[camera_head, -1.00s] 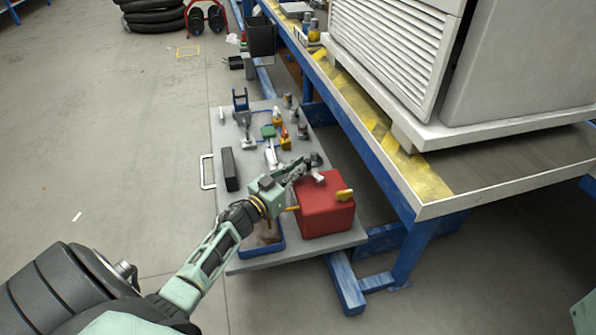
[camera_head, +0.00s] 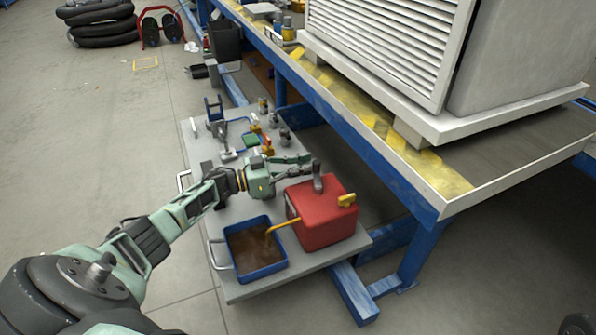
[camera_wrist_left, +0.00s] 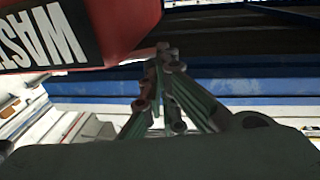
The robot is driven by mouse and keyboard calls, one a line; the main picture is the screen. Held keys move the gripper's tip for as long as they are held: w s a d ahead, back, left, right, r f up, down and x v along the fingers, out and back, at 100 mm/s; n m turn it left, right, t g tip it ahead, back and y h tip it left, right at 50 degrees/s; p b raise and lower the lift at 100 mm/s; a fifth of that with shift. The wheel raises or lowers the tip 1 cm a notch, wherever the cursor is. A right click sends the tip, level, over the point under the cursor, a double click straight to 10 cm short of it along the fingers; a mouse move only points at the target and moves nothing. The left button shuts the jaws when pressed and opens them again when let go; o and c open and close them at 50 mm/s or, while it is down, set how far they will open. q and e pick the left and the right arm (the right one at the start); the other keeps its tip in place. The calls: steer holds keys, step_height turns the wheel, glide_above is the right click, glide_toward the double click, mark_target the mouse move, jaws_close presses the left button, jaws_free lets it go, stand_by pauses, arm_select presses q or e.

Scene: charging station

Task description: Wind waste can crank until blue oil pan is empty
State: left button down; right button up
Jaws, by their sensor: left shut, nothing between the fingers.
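The red waste can (camera_head: 322,218) stands on the low grey cart. Its grey crank (camera_head: 317,180) sticks up from the top, and a yellow cap is at its right side. A yellow spout or tube (camera_head: 283,225) runs from the can to the blue oil pan (camera_head: 262,274). The pan holds brown oil. My left gripper (camera_head: 308,166) is shut and empty, just behind and left of the crank; I cannot tell if it touches it. In the left wrist view the shut fingertips (camera_wrist_left: 165,52) are beside the can's lettered side (camera_wrist_left: 110,55). My right gripper is not in view.
The grey cart (camera_head: 215,235) carries several small tools and bottles behind my gripper. The blue-framed workbench (camera_head: 375,155) with a large white louvred unit (camera_head: 385,40) rises close on the right. Open floor (camera_head: 80,150) lies to the left.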

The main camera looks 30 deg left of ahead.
arm_select(q)
steer(key=shift+w+a+x, duration=0.1)
steer(key=shift+x, duration=0.55)
steer(key=shift+w+a+x, duration=0.1)
steer(key=shift+a+x, duration=0.05)
steer(key=shift+x, duration=0.55)
